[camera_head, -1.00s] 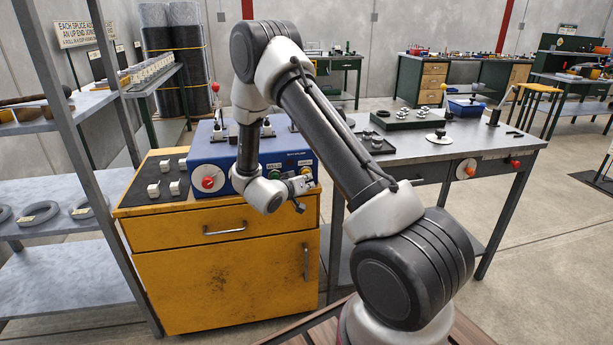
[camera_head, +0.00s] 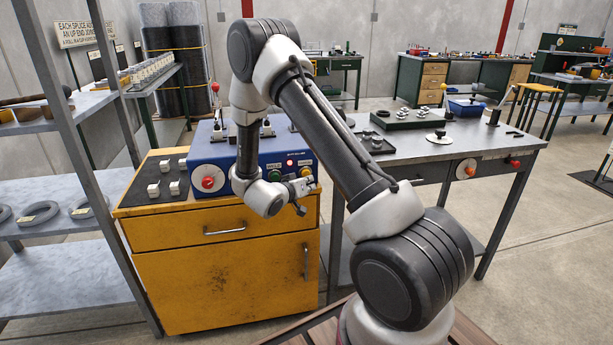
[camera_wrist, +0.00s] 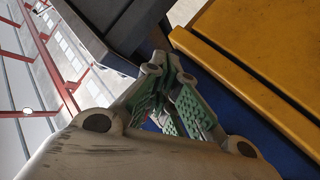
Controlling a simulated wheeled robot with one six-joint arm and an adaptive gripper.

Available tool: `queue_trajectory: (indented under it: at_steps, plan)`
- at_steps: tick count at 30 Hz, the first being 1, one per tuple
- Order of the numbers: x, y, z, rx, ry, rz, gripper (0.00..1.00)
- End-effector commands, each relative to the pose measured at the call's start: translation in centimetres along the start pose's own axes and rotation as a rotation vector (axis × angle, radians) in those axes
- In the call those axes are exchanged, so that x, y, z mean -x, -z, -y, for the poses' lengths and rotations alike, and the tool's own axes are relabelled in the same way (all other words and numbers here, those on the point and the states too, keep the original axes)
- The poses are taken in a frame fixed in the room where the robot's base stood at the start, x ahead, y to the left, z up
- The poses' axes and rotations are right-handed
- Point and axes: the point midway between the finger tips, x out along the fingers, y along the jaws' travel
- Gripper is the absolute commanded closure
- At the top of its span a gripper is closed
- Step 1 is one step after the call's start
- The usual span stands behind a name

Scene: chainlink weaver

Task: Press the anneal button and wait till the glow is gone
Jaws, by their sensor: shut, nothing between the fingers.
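The blue machine (camera_head: 215,155) stands on top of the yellow cabinet. Its front has a red knob (camera_head: 208,183), a green button (camera_head: 274,175) and a yellow button (camera_head: 306,171) at the right end. A small lamp (camera_head: 290,163) above the buttons glows red. My gripper (camera_head: 301,190) is in front of the machine's right end, just below and beside the yellow button; I cannot tell whether it touches it. In the wrist view the fingers (camera_wrist: 172,105) are shut and empty, close to the blue panel (camera_wrist: 235,120). The buttons are not visible there.
The yellow cabinet (camera_head: 225,275) is below, with small white blocks on its top left. A grey workbench (camera_head: 455,147) with trays stands to the right. A grey shelf rack (camera_head: 60,185) stands close on the left. Open floor (camera_head: 540,250) lies at the right.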

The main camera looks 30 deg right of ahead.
Motion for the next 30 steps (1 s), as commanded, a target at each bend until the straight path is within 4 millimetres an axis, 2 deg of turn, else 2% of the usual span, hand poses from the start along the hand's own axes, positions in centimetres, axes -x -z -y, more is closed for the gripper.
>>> queue_trajectory:
  at_steps: [8,21,30]
  plan:
    - [0.3,-0.3,-0.2,0.001,0.0,0.0,1.0]
    - [3.2,-2.4,-2.3,0.001,-0.001,0.001,1.0]
    - [3.5,-2.5,-2.6,0.0,-0.001,0.0,1.0]
